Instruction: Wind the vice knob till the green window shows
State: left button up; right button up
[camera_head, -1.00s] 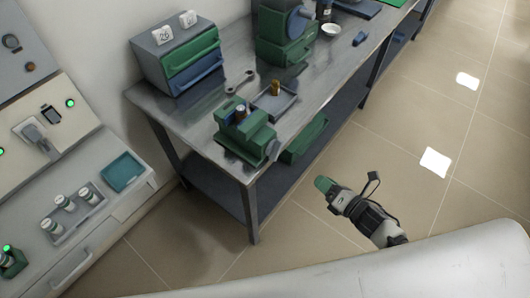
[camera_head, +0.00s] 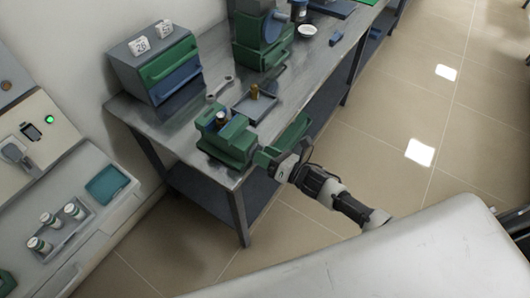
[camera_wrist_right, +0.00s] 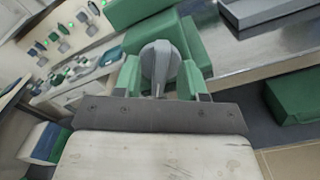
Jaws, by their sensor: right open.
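The green vice (camera_head: 228,142) sits at the near corner of the metal bench, with a small cylinder (camera_head: 222,119) standing in it. My right gripper (camera_head: 265,157) is at the vice's front end. In the right wrist view, the grey vice knob (camera_wrist_right: 160,66) lies between the two green fingers of my right gripper (camera_wrist_right: 162,80). The fingers are open, one on each side of the knob; I cannot tell whether they touch it. The vice body (camera_wrist_right: 180,38) shows behind the knob. No green window can be made out. My left gripper is not in view.
A grey tray (camera_head: 250,112) with a brown-topped bottle (camera_head: 254,92) and a wrench (camera_head: 220,88) lie behind the vice. A drawer cabinet (camera_head: 160,62) and a green machine (camera_head: 262,35) stand farther back. The floor right of the bench is clear.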

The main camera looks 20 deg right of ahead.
jog(key=shift+w, duration=0.15)
jog(key=shift+c, duration=0.3)
grip_shut()
